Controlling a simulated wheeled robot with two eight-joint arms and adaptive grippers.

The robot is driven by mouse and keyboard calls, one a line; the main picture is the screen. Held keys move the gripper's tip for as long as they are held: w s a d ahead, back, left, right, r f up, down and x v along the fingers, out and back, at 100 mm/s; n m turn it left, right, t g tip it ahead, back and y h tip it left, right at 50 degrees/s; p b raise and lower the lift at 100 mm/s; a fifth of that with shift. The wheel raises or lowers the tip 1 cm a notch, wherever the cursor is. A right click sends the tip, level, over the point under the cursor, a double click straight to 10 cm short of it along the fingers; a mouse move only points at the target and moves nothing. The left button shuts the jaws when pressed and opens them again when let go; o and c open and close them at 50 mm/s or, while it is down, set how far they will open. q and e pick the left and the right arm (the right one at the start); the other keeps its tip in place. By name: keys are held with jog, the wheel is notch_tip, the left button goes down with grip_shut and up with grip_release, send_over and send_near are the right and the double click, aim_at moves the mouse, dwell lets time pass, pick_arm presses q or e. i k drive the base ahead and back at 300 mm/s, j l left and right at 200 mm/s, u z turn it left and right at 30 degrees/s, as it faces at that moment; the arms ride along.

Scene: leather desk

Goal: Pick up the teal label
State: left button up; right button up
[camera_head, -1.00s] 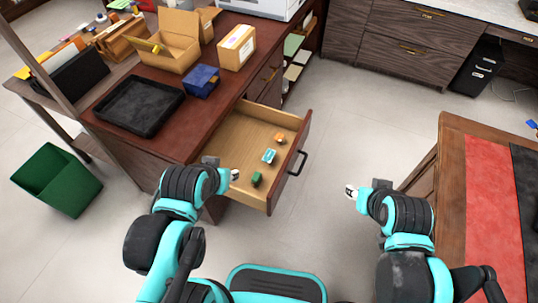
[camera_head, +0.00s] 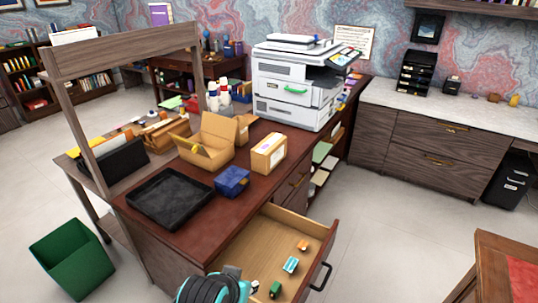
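The teal label (camera_head: 291,264), a small teal and white piece, lies in the open wooden drawer (camera_head: 262,238) at the lower middle of the head view. An orange piece (camera_head: 303,245) lies behind it and a green piece (camera_head: 275,289) in front of it. My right gripper is out of view.
On the desk are a black tray (camera_head: 170,199), a blue box (camera_head: 232,181), an open cardboard box (camera_head: 205,150), a closed carton (camera_head: 268,154) and a printer (camera_head: 295,88). A green bin (camera_head: 72,262) stands on the floor.

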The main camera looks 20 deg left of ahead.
aim_at(291, 262)
jog(key=j+z, duration=0.7)
jog(key=j, duration=0.2)
jog(key=k+j+z, duration=0.15)
jog(key=j+z, duration=0.2)
jog(key=j, duration=0.1)
